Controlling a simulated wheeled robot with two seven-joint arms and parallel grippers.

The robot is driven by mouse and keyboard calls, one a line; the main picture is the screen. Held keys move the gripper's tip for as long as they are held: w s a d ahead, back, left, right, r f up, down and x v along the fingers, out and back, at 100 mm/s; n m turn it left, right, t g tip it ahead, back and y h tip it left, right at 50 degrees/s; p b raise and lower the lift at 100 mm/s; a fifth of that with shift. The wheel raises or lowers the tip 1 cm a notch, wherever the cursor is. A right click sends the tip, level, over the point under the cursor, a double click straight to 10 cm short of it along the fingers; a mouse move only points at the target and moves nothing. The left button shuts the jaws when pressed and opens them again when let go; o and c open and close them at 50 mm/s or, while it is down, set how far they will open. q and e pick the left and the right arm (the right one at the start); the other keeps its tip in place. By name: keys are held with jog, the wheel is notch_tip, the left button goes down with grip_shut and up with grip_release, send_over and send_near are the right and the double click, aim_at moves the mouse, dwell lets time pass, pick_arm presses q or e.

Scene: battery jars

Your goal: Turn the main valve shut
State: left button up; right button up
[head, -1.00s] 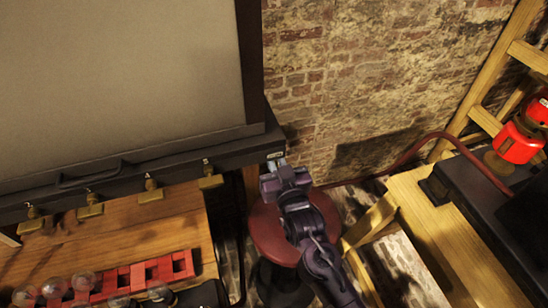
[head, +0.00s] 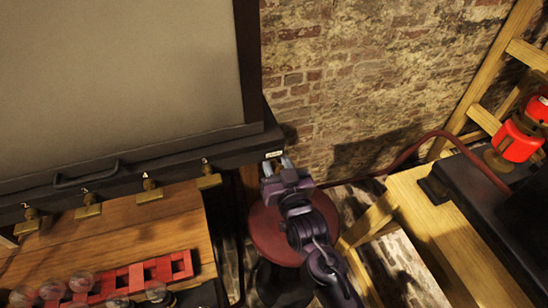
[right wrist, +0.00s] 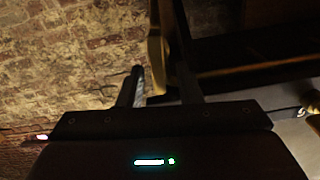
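My right gripper (head: 275,165) is at the right end of the dark rail under the grey panel, just below a small pale label (head: 274,154) too small to read. In the right wrist view its two fingers (right wrist: 160,75) stand apart. A brass-coloured piece (right wrist: 156,50) shows between them, apparently the main valve's handle. A narrow gap shows on the left finger's side; I cannot tell whether the other finger touches it. In the head view the gripper hides the valve there. My left gripper is not in view.
Several brass valves (head: 208,178) with numbered tags line the rail to the left, above a wooden bench (head: 150,235) with a red rack (head: 150,272) and glass jars. A round red stool (head: 270,232) is beneath my right arm. A brick wall (head: 350,80) is behind.

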aim_at(278, 167)
jog(key=b+v, duration=0.1)
jog(key=v, duration=0.5)
jog(key=shift+s+b, duration=0.3)
jog(key=shift+b, duration=0.1)
jog(key=shift+c, duration=0.4)
